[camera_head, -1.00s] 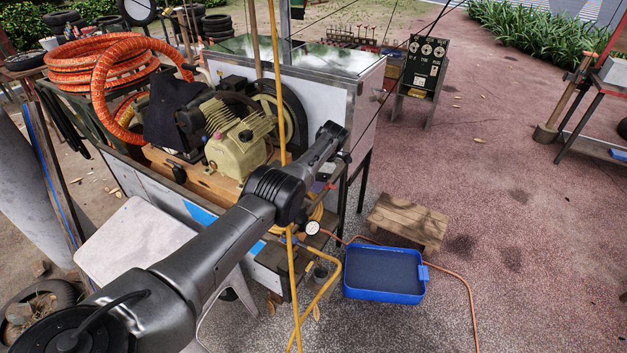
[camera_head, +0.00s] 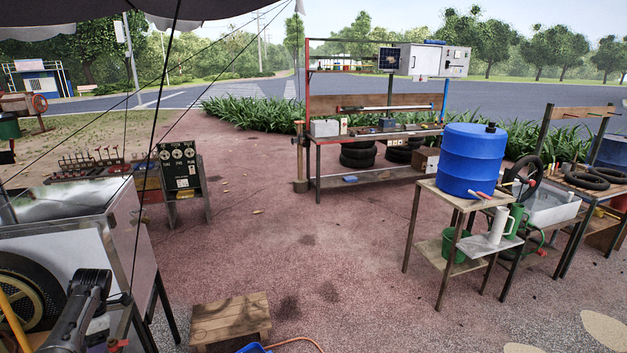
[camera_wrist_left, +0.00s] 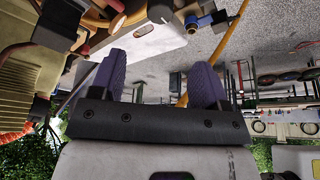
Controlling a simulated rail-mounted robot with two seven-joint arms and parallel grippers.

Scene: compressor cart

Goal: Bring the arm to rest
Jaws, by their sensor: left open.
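My left gripper (camera_wrist_left: 157,72) shows in the left wrist view with its two purple fingers spread apart and nothing between them. In the head view, the dark end of my left arm (camera_head: 85,300) is at the lower left, in front of the compressor cart (camera_head: 118,240); the fingers are not clear there. The wrist view shows parts of the cart close by, a yellowish machine body (camera_wrist_left: 28,75) at the left and a yellow hose (camera_wrist_left: 222,45) beyond the fingers. Whether anything touches the gripper I cannot tell. My right gripper is not in view.
A wooden step (camera_head: 230,322) stands on the ground right of the cart. A gauge panel (camera_head: 178,165) stands behind it. The reddish ground between is open.

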